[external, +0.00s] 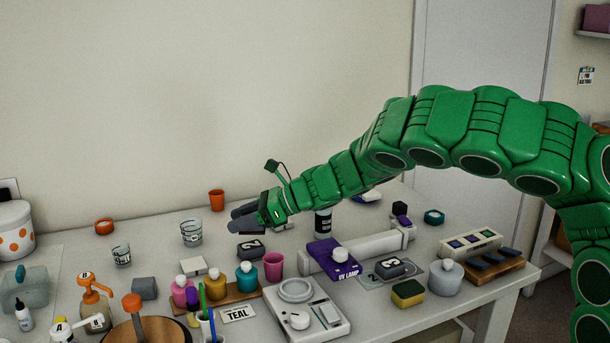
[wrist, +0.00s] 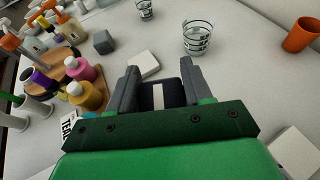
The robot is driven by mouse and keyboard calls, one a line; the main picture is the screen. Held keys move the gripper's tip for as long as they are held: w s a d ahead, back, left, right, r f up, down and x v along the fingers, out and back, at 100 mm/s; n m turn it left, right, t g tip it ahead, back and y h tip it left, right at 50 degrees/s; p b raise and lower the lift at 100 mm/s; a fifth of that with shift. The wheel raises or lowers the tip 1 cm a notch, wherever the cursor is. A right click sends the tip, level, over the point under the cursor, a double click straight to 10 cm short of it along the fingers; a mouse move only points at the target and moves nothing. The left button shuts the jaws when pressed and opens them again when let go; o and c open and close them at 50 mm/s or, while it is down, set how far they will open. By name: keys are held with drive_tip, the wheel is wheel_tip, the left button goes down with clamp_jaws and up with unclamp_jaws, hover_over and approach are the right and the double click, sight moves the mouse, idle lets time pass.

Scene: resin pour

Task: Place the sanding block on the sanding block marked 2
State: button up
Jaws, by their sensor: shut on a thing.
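My gripper (external: 246,217) is above the table, at the left end of my green arm. Its grey fingers (wrist: 158,88) are apart, shut on a dark sanding block (wrist: 172,92) with a white band between them in the wrist view. That block is hard to tell from the fingers in the external view. A dark sanding block (external: 250,251) with a white label that appears to read 2 lies on the table just below the gripper. Another dark block (external: 393,270) with a white mark, hard to read, lies on a grey mat (external: 370,283) at right.
A pink cup (external: 273,265), coloured bottles (external: 246,277) and a white pad (external: 193,266) stand near the marked block. Glasses (external: 191,233) and an orange cup (external: 217,200) are behind and left. A purple UV lamp box (external: 330,260) is right. A plain grey block (external: 145,288) lies left.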

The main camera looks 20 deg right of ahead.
sight(241, 232)
drive_tip(key=shift+w+a+f, duration=0.25)
drive_tip(key=shift+w+f, duration=0.25)
drive_tip(key=shift+f, duration=1.6)
drive_tip(key=shift+f, duration=0.15)
drive_tip(key=o, duration=1)
drive_tip(key=shift+o, duration=0.2)
drive_tip(key=shift+d+r, duration=0.15)
drive_tip(key=shift+r, duration=0.05)
drive_tip(key=v, duration=1.2)
drive_tip(key=shift+s+f, duration=0.1)
